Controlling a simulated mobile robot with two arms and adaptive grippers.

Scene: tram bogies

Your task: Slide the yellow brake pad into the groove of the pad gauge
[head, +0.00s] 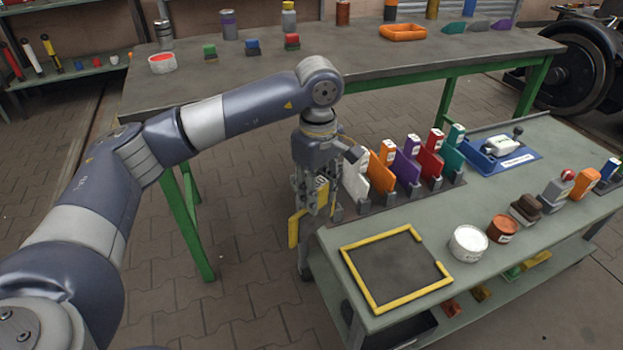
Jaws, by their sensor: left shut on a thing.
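My left gripper (314,205) points down beside the left end of the near bench. It is shut on the yellow brake pad (295,229), which is partly hidden by the fingers. The pad hangs over the floor at the bench's edge, apart from the bench as far as I can tell. A blue plate with a pale device and a dark knob (505,151) sits at the back of the near bench; it looks like the pad gauge, but I cannot make out its groove. My right gripper is not in view.
A dark rack beside my gripper holds white (355,178), orange (381,168), purple (407,167), red (430,160) and teal (453,153) pads upright. A yellow-framed square (397,303) lies empty in front. A white tub (468,243) and brown tub (502,229) stand right of it.

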